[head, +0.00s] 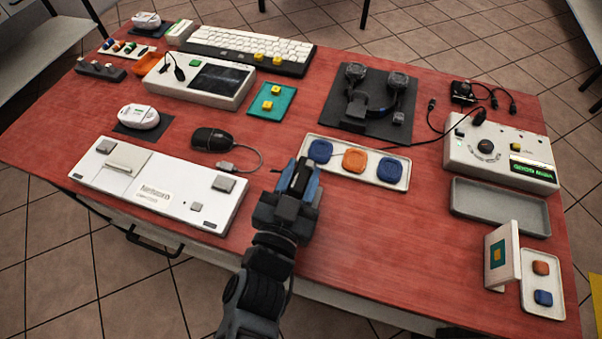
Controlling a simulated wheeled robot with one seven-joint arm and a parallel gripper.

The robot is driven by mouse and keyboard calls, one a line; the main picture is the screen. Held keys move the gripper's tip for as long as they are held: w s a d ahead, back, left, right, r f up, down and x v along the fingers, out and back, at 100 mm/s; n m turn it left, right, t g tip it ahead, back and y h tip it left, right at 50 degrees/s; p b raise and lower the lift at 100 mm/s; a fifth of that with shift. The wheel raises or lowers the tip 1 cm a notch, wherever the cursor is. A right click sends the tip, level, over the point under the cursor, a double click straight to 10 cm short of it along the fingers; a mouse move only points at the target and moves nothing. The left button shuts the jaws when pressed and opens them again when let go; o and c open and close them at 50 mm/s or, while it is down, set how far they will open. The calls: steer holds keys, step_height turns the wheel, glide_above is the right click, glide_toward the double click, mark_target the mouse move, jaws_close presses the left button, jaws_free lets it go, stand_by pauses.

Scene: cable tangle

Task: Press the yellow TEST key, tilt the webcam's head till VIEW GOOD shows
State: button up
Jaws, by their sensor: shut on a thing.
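A white tester box (497,153) stands at the right of the table, with a dial, a small yellow key (515,147) and a lit green display (532,171). The display's text appears upside down and seems to read VIEW GOOD. A small black device (463,92) with cables lies behind the box; it may be the webcam, but its head's tilt is too small to tell. My gripper (304,177) is over the table's front middle, well left of the tester box. It is shut on a dark thing between its fingers, mostly hidden and not identifiable.
A white tray (333,169) with blue and orange pads lies just beyond my gripper. A grey tray (499,207) sits before the tester box.

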steer(key=shift+c, duration=1.4)
steer(key=shift+d+m, duration=0.1)
steer(key=shift+m, duration=0.7)
steer(key=o, duration=1)
steer(key=shift+s, duration=0.1)
steer(key=shift+c, duration=0.2)
